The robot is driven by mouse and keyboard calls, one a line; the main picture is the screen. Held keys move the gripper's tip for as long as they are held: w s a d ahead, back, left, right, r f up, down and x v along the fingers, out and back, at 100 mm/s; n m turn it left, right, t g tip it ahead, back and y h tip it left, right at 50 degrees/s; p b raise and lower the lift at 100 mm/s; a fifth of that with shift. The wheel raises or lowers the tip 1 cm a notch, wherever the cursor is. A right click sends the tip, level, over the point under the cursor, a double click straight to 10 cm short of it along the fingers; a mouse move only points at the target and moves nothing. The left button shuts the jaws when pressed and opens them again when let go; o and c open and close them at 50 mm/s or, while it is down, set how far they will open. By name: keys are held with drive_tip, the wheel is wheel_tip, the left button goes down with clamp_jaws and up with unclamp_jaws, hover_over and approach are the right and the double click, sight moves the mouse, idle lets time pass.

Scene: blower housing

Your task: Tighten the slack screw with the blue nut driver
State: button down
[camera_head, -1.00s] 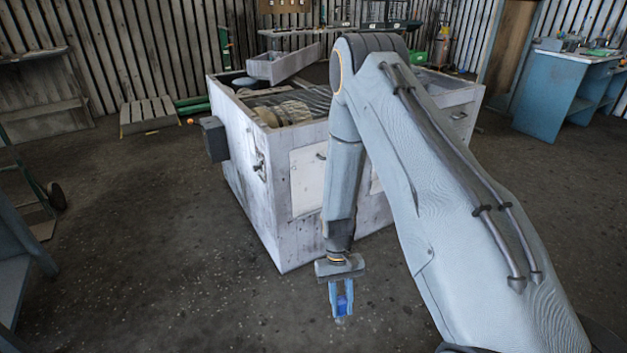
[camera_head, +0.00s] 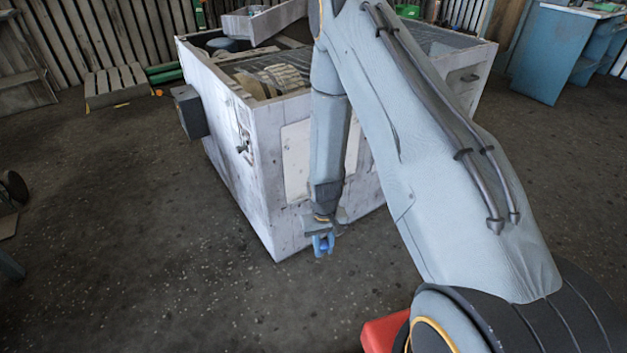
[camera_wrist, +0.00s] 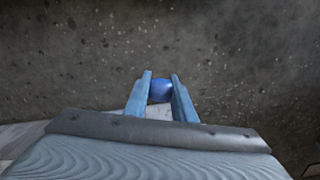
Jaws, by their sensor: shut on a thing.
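My gripper (camera_head: 323,247) is shut on the blue nut driver, in front of the lower front of the white blower housing (camera_head: 262,205). In the wrist view the nut driver (camera_wrist: 161,91) is a rounded blue end between the two blue fingers of my gripper (camera_wrist: 160,88); the rest of it is hidden. The housing is an open-topped, scuffed white box with pale panels and a dark latch on its side. My arm covers part of its front. I cannot make out the slack screw in either view.
A dark box (camera_head: 189,111) sticks out from the housing's left side. A wooden pallet (camera_head: 117,87) lies at the back left, and a blue cabinet (camera_head: 560,50) stands at the back right.

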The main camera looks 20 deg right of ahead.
drive_tip(key=shift+w+t+b, duration=0.85)
drive_tip(key=shift+w+t, duration=0.25)
drive_tip(key=shift+w, duration=0.25)
drive_tip(key=shift+w+r+t+b, duration=0.4)
drive_tip(key=shift+w+t+b, duration=0.2)
drive_tip(key=shift+w+t, duration=0.1)
drive_tip(key=w+d+r+n+t+y+b, duration=0.1)
drive_tip(key=w+r+n+t+y+b, duration=0.15)
drive_tip(key=w+r+t, duration=0.4)
drive_tip(key=w+r+n+t+y+b, duration=0.1)
drive_tip(key=w+r+t+y+b, duration=0.15)
drive_tip(key=r, duration=0.75)
drive_tip(key=w+a+b, duration=0.1)
drive_tip(key=w, duration=0.5)
drive_tip(key=shift+w+a+r+t+h+b, duration=0.2)
drive_tip(key=shift+a+r+t+h+b, duration=0.1)
drive_tip(key=shift+h, duration=0.1)
drive_tip(key=shift+w+f, duration=0.2)
